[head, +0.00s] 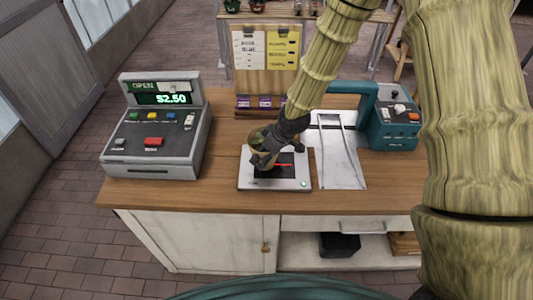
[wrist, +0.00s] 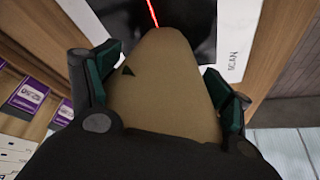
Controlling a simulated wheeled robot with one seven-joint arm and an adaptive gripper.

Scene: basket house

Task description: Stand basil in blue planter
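My gripper (head: 270,156) points down over the scanner plate on the counter. In the wrist view, its two dark green finger pads (wrist: 160,95) press on both sides of a smooth tan object (wrist: 160,75) with a small dark triangle mark. The tan object is rounded at its far end; its near part is hidden by the gripper body. In the head view the gripper mostly covers it.
The scanner plate (head: 247,181) shows a red line. A cash register (head: 155,140) reading $2.50 stands left on the wooden counter (head: 215,190). A metal tray (head: 340,165) and teal machine (head: 390,130) stand right. A clipboard stand (head: 265,75) is behind. Small potted plants (head: 232,5) sit on a back shelf.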

